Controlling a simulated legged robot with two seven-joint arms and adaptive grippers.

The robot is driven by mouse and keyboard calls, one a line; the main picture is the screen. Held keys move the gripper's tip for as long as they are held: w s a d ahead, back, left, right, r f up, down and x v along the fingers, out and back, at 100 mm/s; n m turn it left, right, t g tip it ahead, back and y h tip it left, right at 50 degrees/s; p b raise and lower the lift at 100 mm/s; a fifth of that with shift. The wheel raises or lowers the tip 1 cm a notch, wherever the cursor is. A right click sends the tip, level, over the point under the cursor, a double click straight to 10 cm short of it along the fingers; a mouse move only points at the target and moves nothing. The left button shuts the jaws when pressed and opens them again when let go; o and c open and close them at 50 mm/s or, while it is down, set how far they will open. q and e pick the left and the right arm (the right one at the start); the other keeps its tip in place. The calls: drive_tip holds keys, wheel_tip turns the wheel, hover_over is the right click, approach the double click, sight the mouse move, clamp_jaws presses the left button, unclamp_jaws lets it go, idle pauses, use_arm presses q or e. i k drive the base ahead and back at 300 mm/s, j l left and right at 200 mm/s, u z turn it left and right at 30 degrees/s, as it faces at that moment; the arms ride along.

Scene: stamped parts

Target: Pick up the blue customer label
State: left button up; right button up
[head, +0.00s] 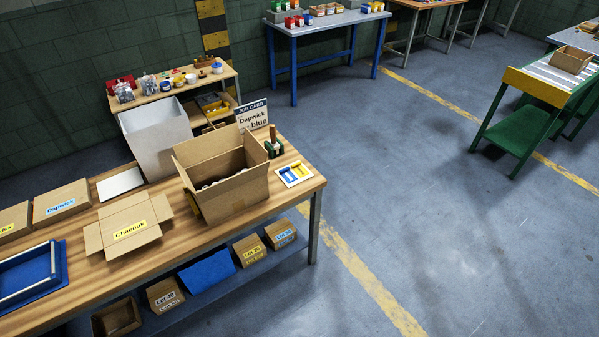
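A small white card or tray (308,178) lies near the right end of the wooden workbench, with a blue patch (290,174) and yellow patches on it. The patches look like labels, but they are too small to read. A job card (252,114) stands behind the open carton and reads "Dapwick" and "blue". A closed box (62,199) at the left bears a blue-lettered Dapwick label (61,204). Neither of my grippers shows in the head view.
A large open carton (228,192) stands left of the white card, and a green-and-brown holder (273,143) stands behind it. A flattened open box (127,226) with a yellow label, a white bin (155,138) and a blue tray (30,276) take up the bench.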

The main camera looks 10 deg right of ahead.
sight(287, 175)
drive_tip(key=z, duration=2.75)
drive_tip(key=k+j+z, duration=0.15)
drive_tip(key=z, duration=0.35)
drive_tip(key=k+j+z, duration=0.15)
drive_tip(key=z, duration=0.35)
drive_tip(key=k+j+z, duration=0.15)
drive_tip(key=z, duration=0.35)
drive_tip(key=u, duration=3.25)
drive_tip(key=j, duration=0.1)
